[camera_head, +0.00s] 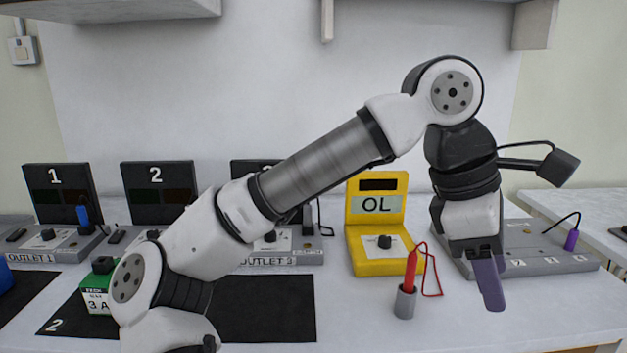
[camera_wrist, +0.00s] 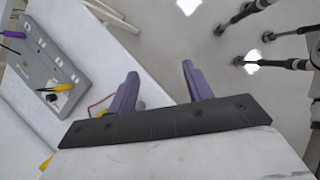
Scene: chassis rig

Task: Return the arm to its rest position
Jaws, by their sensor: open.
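My arm reaches up from the lower left of the head view, bends at a high elbow and hangs down on the right. My gripper (camera_head: 488,285) has purple fingers pointing down, in front of the grey numbered panel (camera_head: 540,262) and right of the red probe. In the wrist view my gripper (camera_wrist: 160,80) shows its two fingers spread apart with nothing between them. The floor and part of the white table (camera_wrist: 95,40) show beyond the fingers.
A yellow meter (camera_head: 377,262) reading "OL" stands left of my gripper. A red probe (camera_head: 411,268) stands in a grey holder (camera_head: 405,302), its cable looping right. Outlet stations (camera_head: 62,245), a green block (camera_head: 96,298) and a black mat (camera_head: 270,315) lie left. The table's front right is clear.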

